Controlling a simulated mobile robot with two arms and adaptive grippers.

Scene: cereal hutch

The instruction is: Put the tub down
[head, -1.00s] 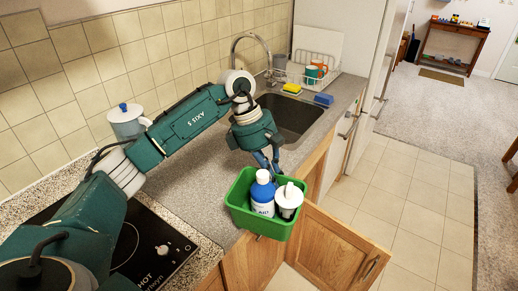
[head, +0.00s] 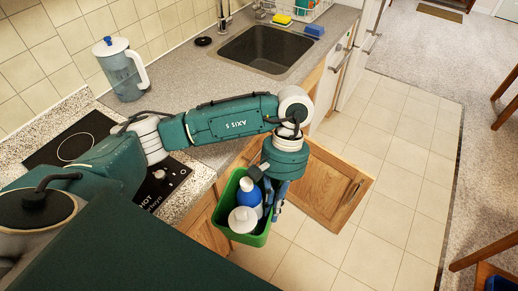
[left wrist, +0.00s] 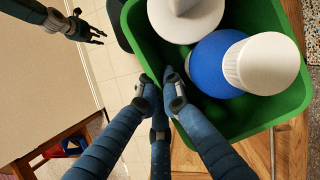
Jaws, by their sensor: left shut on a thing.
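The green tub (head: 225,203) hangs in the air in front of the counter, beside an open cabinet door. My left gripper (head: 273,194) is shut on its rim; the fingers pinch the tub's wall in the left wrist view (left wrist: 160,83). A blue bottle (head: 249,194) with a white cap and a white container (head: 242,220) stand inside the tub. The tub's underside is hidden. My right gripper (left wrist: 87,30) shows at the upper left of the left wrist view, with fingers spread and empty.
The open wooden cabinet door (head: 325,187) is close to the tub. The counter (head: 185,85) has clear room between the pitcher (head: 122,72) and the sink (head: 268,50). A hob (head: 75,140) lies at left. The tiled floor (head: 400,150) is clear.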

